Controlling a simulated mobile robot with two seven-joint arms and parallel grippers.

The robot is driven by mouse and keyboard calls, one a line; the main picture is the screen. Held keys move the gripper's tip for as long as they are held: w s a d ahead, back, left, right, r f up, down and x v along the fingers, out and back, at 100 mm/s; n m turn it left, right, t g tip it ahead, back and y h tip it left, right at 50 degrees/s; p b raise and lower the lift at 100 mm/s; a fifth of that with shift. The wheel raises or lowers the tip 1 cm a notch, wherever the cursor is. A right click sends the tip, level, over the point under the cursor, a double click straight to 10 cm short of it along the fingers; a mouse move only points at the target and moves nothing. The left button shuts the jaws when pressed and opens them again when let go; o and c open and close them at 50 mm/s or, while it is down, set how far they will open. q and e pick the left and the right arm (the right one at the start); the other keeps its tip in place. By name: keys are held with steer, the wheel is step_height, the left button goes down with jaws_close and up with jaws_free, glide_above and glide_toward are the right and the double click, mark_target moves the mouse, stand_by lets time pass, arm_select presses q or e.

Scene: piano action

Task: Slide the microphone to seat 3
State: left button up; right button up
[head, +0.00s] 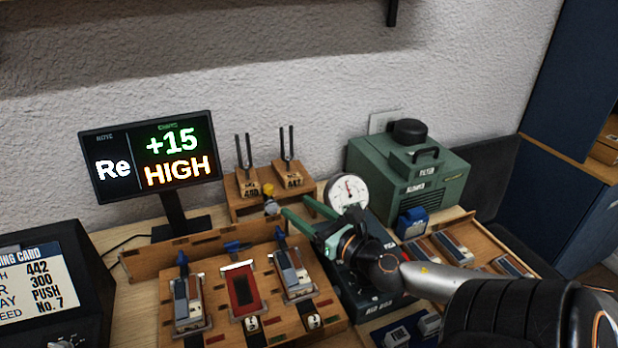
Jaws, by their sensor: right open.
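A small microphone-like piece (270,201) with a yellow top and grey body stands at the back rail behind the wooden board (215,335). I take it to be the microphone. My right gripper (296,206) has two green fingers spread apart, with their tips just right of this piece. The gripper is open, and I see nothing between the fingers. The board has three stations in a row, with small number tags at the front; the right tag (314,321) seems to read 3. The right arm hides part of what lies behind it. My left gripper is not in view.
Tuning forks on wooden blocks (262,183) stand behind the piece. A round dial gauge (348,193) is close to the right of my fingers. A green blower box (408,170) stands back right. A display screen (152,158) reads Re +15 HIGH.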

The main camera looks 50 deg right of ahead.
steer(key=shift+s, duration=0.95)
